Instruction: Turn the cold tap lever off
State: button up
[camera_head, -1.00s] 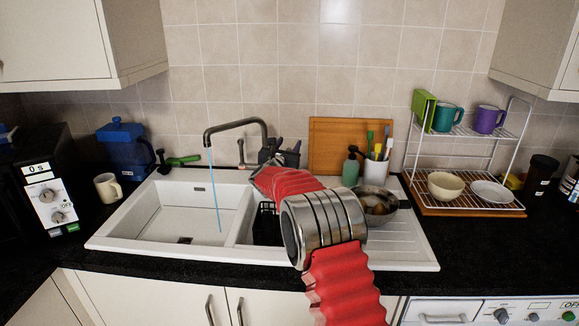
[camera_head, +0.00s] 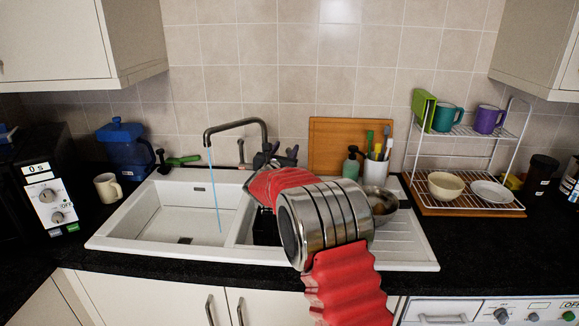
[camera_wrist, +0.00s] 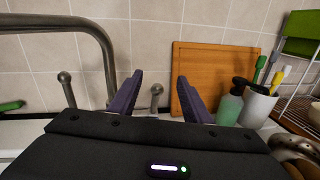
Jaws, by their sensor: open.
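The metal tap (camera_head: 238,125) arches over the left sink basin, and a thin stream of water (camera_head: 214,190) falls from its spout. One upright lever (camera_head: 241,151) shows beside the tap base; in the wrist view this left lever (camera_wrist: 66,88) stands left of my fingers. A second lever (camera_wrist: 156,95) shows between my open purple fingers, apart from both. I cannot tell by marking which is cold. My gripper (camera_wrist: 160,77) is open and empty; in the head view it is behind the sink's right part, hiding the second lever.
A wooden board (camera_head: 325,135) leans on the tiled wall. A green soap bottle (camera_head: 351,165), a brush pot (camera_head: 377,170) and a metal pan (camera_head: 380,198) stand right of my arm. A wire rack (camera_head: 470,133) is farther right. The left basin (camera_head: 180,212) is clear.

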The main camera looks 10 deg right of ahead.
jog(key=shift+s+a, duration=0.15)
jog(key=shift+s, duration=0.2)
jog(key=shift+c, duration=0.5)
